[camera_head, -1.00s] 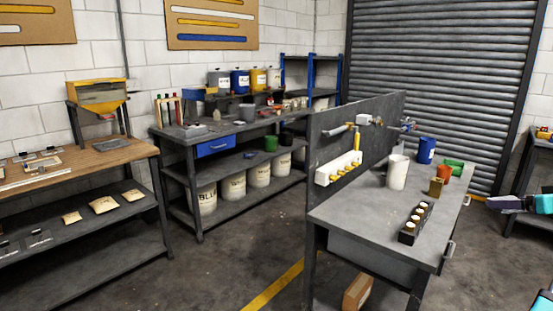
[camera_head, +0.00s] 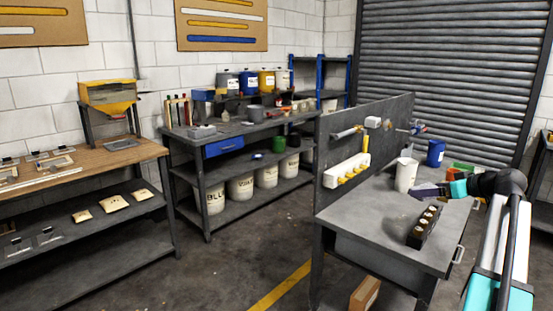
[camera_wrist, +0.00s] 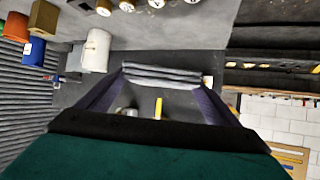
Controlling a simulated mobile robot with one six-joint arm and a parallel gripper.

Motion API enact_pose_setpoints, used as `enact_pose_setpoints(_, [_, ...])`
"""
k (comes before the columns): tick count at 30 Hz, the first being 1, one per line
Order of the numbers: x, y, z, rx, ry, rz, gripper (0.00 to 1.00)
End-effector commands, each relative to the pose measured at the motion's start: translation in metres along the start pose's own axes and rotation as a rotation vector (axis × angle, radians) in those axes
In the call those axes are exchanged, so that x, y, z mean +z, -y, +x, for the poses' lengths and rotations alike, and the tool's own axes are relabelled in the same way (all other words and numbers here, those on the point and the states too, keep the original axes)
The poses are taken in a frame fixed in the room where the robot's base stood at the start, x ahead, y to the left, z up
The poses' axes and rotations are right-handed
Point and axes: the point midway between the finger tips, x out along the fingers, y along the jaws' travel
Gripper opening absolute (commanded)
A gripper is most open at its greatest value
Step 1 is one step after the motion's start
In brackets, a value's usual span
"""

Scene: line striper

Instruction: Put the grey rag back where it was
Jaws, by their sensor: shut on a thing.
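My gripper (camera_head: 428,191) is over the right-hand bench (camera_head: 375,219), in front of the white cup (camera_head: 405,175). In the wrist view my gripper (camera_wrist: 160,82) is shut on the grey rag (camera_wrist: 160,75), a folded, layered grey bundle held across the two fingertips. The rag cannot be made out clearly in the head view. The upright grey panel (camera_head: 333,160) stands along the bench's left edge, with a horizontal bar (camera_head: 347,132) and a white rack of yellow-tipped tools (camera_head: 347,171) on it.
A black block with several round pots (camera_head: 424,228) stands just below my gripper on the bench. A blue can (camera_head: 435,152) and the white cup stand behind it. A cardboard box (camera_head: 364,293) is under the bench. Bare bench top shows at the front left.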

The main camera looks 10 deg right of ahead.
Motion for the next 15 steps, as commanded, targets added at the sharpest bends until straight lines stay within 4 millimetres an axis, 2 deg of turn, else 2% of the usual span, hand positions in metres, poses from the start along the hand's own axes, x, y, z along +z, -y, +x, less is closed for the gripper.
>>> enact_pose_setpoints(1, [-0.004,0.015,0.012,-0.019,0.000,-0.010,0.60])
enact_pose_setpoints(3, [-0.010,0.031,0.026,-0.041,0.000,-0.022,0.60])
enact_pose_setpoints(15, [-0.032,0.131,0.099,-0.146,0.000,-0.081,0.60])
